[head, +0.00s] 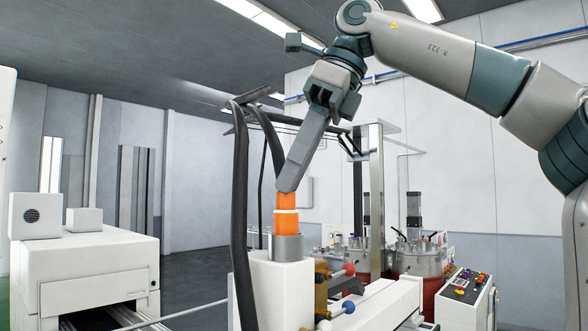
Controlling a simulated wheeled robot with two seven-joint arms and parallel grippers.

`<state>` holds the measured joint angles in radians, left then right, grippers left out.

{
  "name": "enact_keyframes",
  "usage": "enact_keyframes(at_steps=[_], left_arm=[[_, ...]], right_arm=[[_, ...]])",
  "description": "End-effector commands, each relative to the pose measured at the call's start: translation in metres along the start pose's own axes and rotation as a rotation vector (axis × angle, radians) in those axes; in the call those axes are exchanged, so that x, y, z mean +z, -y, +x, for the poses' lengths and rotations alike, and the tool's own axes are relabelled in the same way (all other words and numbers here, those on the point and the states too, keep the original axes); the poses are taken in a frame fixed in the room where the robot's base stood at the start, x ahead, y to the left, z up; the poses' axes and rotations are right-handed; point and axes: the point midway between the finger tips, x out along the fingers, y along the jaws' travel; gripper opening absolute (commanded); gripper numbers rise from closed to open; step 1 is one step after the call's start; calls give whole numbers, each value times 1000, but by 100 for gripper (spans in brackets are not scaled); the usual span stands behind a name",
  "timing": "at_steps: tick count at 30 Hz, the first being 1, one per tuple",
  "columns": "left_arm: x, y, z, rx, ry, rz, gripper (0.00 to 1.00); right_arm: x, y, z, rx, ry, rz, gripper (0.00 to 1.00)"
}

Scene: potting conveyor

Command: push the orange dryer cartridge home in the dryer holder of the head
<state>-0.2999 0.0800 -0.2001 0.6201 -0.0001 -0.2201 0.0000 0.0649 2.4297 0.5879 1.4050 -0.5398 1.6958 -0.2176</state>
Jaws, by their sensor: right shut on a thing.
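The orange dryer cartridge (286,222) stands upright, with a white band around its middle. Its lower end is at the grey ring-shaped dryer holder (286,248) on top of the white head (283,283). A length of orange shows above the holder. My right gripper (288,188) comes down from above, tilted, with its long grey fingers at the top of the cartridge. It is shut on the cartridge, and the fingers hide its upper end. How deep the cartridge sits inside the holder is hidden. My left gripper is not in view.
Thick black hoses (240,200) hang just left of the cartridge. A metal post (376,200) stands behind, to the right. Red and blue ball knobs (348,307) stick out at the head's lower right. A white oven-like machine (85,270) is at left, a control panel (466,288) at right.

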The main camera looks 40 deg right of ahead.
Motion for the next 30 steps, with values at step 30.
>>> enact_keyframes(at_steps=[30], left_arm=[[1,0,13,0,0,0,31]], right_arm=[[-10,0,20,0,0,0,0]])
